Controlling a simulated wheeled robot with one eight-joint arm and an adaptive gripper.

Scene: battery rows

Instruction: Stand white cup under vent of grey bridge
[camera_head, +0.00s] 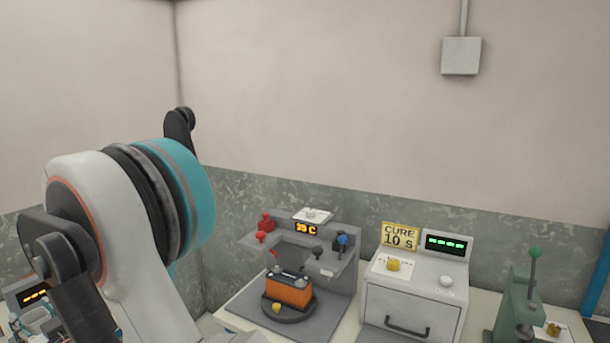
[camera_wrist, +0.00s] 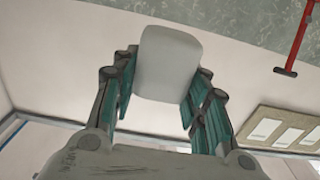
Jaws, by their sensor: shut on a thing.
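My gripper (camera_wrist: 163,85) shows in the wrist view, its teal-lined fingers shut on a plain whitish, rounded thing, which looks like the white cup (camera_wrist: 168,60). The cup's opening is not visible in this view. In the head view the grey bridge (camera_head: 342,272) stands on the bench with an amber display reading about 35 C. Red and blue-topped fittings sit on it. I cannot clearly make out the vent. The cup is not visible in the head view.
A grey cure box (camera_head: 412,305) with a drawer handle and a yellow "CURE 10 S" sign stands right of the bridge. A green press (camera_head: 520,300) is farther right. My arm fills the left of the head view. A red bar (camera_wrist: 298,40) shows in the wrist view.

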